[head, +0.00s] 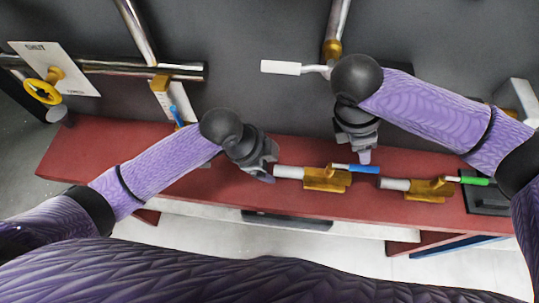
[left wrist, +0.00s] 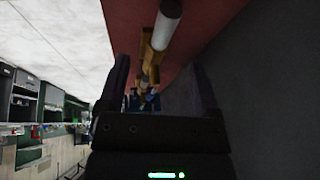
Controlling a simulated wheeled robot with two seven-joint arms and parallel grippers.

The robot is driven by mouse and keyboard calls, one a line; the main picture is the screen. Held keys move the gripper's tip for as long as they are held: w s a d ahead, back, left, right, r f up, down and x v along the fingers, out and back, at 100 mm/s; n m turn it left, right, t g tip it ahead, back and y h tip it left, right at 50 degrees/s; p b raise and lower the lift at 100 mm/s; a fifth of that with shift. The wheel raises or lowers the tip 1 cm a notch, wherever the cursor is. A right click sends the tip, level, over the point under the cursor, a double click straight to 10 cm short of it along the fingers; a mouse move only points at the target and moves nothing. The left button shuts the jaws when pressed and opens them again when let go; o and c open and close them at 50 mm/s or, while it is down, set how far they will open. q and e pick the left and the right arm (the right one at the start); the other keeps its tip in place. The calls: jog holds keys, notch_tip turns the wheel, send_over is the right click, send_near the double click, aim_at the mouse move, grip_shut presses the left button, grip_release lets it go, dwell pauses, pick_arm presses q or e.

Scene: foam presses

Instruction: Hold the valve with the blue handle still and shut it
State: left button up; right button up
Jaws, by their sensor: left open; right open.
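The valve with the blue handle (head: 364,169) lies on the red bench in the head view. Its brass body (head: 326,182) has a pale pipe stub (head: 288,172) on the left, and its lever points right, roughly along the body. My left gripper (head: 268,172) is open beside the stub's left end. In the left wrist view a pale stub (left wrist: 167,25) and brass parts (left wrist: 153,52) show beyond the open fingers (left wrist: 160,70); I cannot tell whether the stub is between them. My right gripper (head: 364,157) is open, pointing down just above the blue handle; contact is unclear.
A green-handled valve (head: 425,187) lies to the right on the red bench (head: 110,150). Pipes on the dark wall carry a yellow handwheel (head: 42,92) by a sign and a white lever (head: 281,67). Another blue piece (head: 177,116) hangs below the left pipe. The bench's left part is clear.

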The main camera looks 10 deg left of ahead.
aim_at(285, 170)
pick_arm(q)
jog(key=shift+m, duration=0.5)
jog(key=x, duration=0.9)
jog(key=shift+w+d+f, duration=0.25)
jog(key=shift+w, duration=0.2)
jog(key=shift+c, duration=0.2)
grip_shut()
dwell(1.0)
